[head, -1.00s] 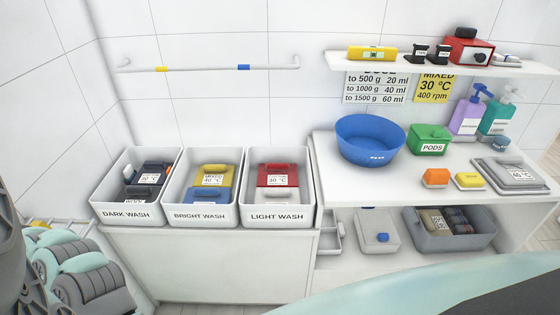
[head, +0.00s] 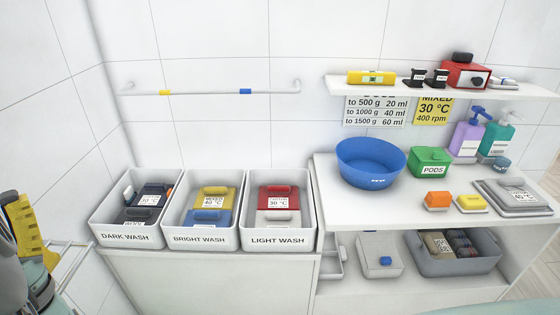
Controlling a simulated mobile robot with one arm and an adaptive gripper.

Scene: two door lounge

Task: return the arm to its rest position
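Parts of my arm (head: 40,284) show at the lower left edge of the head view, in grey and teal. A yellow piece with dark marks (head: 30,232) shows there too; I cannot tell whether it belongs to my arm. I cannot make out my gripper's fingertips, so whether it holds anything is hidden. The arm parts lie left of the three wash bins and appear apart from them.
Bins marked dark wash (head: 128,238), bright wash (head: 200,240) and light wash (head: 277,240) hold bundles. A blue basin (head: 370,165) and green pods box (head: 433,170) stand on the right counter. A wall shelf (head: 440,89) hangs above; a rack (head: 72,262) is lower left.

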